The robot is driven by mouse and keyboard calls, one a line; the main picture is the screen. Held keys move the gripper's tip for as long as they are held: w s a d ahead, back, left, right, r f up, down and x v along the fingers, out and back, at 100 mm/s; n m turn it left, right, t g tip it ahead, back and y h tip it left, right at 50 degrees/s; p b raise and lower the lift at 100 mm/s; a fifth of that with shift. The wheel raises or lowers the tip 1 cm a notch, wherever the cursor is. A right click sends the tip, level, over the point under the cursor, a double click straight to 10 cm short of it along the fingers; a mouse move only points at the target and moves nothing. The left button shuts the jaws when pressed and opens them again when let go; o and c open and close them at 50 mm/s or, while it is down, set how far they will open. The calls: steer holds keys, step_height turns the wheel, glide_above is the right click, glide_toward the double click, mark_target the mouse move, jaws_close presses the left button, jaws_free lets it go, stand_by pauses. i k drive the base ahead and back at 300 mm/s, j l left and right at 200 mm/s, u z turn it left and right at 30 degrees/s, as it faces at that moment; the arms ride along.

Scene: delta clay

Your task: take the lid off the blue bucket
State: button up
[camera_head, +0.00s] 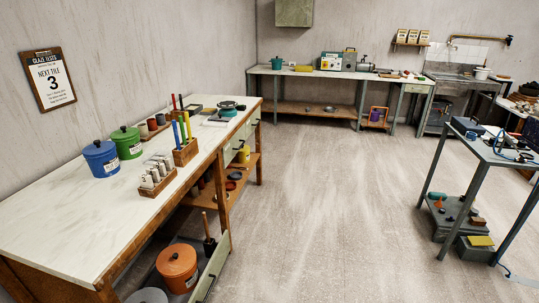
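A blue bucket (102,164) stands upright near the wall side of the long workbench (60,225) at the left. Its blue lid (99,147) is on top and has a small dark knob. A pale label shows on the bucket's right side. My gripper is not in this view.
A green lidded bucket (126,144) stands close behind the blue one. A wooden holder of pale cylinders (157,175) is to the right, with a holder of coloured rods (184,152) beyond. The middle floor is clear.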

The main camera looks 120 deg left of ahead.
mark_target(99, 147)
steer(key=j+z, duration=0.1)
steer(key=z, duration=2)
steer(key=k+z, duration=0.15)
steer(key=z, duration=0.25)
steer(key=k+z, duration=0.15)
steer(key=z, duration=0.3)
steer(key=k+l+z, duration=0.1)
steer(key=z, duration=0.3)
steer(key=k+l+z, duration=0.1)
steer(key=z, duration=0.35)
steer(key=k+l+z, duration=0.1)
steer(key=z, duration=0.3)
steer(key=k+l+z, duration=0.2)
steer(key=l+z, duration=0.2)
steer(key=l, duration=0.15)
steer(key=k+l+z, duration=0.1)
steer(key=l+z, duration=0.35)
steer(key=l, duration=0.15)
steer(key=l+z, duration=0.4)
steer(key=l, duration=0.2)
steer(key=i+l, duration=0.1)
steer(key=l, duration=1.55)
steer(key=k+z, duration=0.05)
